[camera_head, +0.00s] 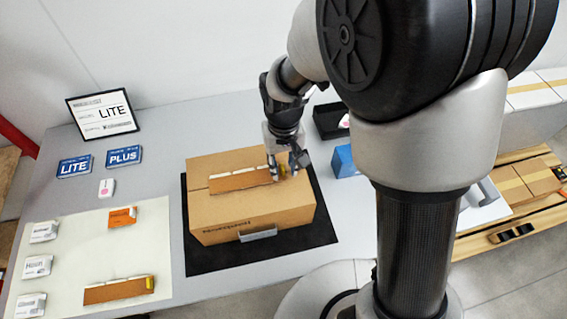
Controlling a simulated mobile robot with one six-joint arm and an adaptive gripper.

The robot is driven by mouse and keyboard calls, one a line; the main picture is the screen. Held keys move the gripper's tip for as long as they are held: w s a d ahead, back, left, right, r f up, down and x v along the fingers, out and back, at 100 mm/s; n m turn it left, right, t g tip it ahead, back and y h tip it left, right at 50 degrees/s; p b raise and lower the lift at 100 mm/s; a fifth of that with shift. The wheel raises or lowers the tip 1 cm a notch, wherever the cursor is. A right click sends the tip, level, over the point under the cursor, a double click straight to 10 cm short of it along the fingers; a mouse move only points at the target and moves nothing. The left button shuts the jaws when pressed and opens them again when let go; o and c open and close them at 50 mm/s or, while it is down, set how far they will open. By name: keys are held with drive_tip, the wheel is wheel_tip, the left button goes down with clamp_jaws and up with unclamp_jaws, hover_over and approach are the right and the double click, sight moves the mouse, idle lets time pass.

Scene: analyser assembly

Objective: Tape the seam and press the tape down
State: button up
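A closed brown cardboard box (225,215) sits on a black mat (205,262) in the middle of the table. A brown tape strip (238,180) with a pale ragged edge lies along or just above the top seam; I cannot tell whether it touches everywhere. My gripper (286,172) points down at the strip's right end, with its fingers at a yellow tab there. I cannot tell whether the fingers are closed on it. A similar brown strip (118,291) with a yellow end lies on the cream sheet (150,240) at the left.
An orange piece (122,217) and several white packets (37,266) are on the sheet. Blue LITE (74,167) and PLUS (124,156) cards lie behind, near a framed LITE sign (102,113). A black tray (328,120) and a blue box (345,161) stand right of the cardboard box.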

drive_tip(key=shift+r+p, duration=2.15)
drive_tip(key=shift+r, duration=0.75)
drive_tip(key=shift+c, duration=0.4)
